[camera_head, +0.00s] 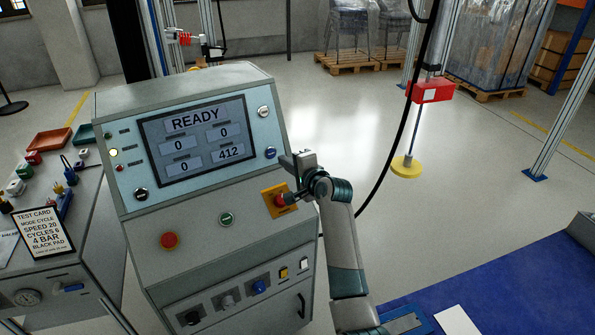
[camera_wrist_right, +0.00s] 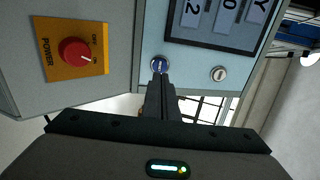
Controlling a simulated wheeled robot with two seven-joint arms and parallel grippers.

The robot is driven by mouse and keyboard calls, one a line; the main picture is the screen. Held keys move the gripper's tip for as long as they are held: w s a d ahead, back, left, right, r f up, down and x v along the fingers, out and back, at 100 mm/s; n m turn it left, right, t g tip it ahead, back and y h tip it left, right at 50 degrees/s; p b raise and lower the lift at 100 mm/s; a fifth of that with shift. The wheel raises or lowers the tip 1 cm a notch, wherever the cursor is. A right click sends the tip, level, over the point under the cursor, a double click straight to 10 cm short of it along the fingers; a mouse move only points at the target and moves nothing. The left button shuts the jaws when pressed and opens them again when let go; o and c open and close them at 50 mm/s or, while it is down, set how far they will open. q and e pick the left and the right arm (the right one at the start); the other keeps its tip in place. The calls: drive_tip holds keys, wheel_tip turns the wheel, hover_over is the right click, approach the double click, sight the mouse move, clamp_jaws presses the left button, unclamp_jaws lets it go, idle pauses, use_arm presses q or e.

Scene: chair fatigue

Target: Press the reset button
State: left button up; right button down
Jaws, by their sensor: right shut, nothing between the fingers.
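A grey control console has a screen (camera_head: 198,140) that reads READY, with 412 in its lower right box. A small round blue button (camera_head: 270,153) sits on the upper panel, right of the screen's lower corner. I cannot read its label. In the right wrist view, the blue button (camera_wrist_right: 159,63) is right at the tips of my right gripper (camera_wrist_right: 160,78). In the head view, my right gripper (camera_head: 288,161) is shut and empty, just right of the blue button. I cannot tell whether the tips touch it. My left gripper is not in view.
A red power knob on a yellow plate (camera_head: 270,203) lies just below my right wrist. A red button (camera_head: 169,240) and a green button (camera_head: 226,218) are on the lower panel. A side bench with a test card (camera_head: 42,232) stands left.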

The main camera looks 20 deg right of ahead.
drive_tip(key=b+v, duration=0.1)
drive_tip(key=v, duration=0.6)
drive_tip(key=shift+f, duration=0.15)
idle(0.5)
